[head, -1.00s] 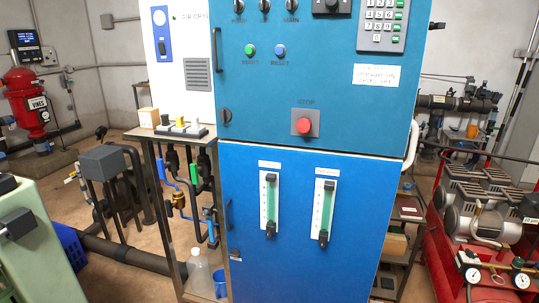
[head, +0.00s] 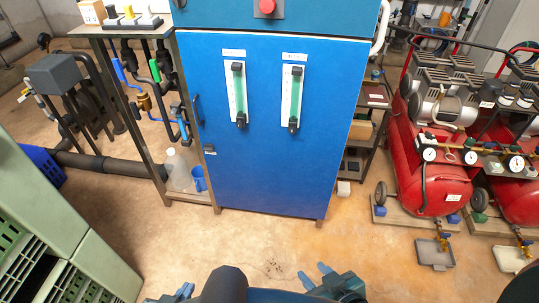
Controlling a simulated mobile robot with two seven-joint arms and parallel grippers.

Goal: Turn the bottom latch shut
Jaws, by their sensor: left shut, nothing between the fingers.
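The bottom latch (head: 209,149) is a small dark piece at the lower left edge of the blue cabinet's lower door (head: 265,170), below the dark door handle (head: 198,109). It is too small to tell which way it is turned. My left gripper (head: 184,290) is at the bottom edge, partly cut off, with its fingers together and empty. My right gripper (head: 315,275) is at the bottom, right of centre, with its two fingers apart and nothing between them. Both grippers are well away from the latch.
A metal stand (head: 162,160) with pipes, a bottle (head: 178,171) and a blue jug (head: 198,179) adjoins the cabinet's left side. A green crate-like unit (head: 60,245) is at the lower left. Red compressors (head: 425,175) stand at the right. Floor before the cabinet is clear.

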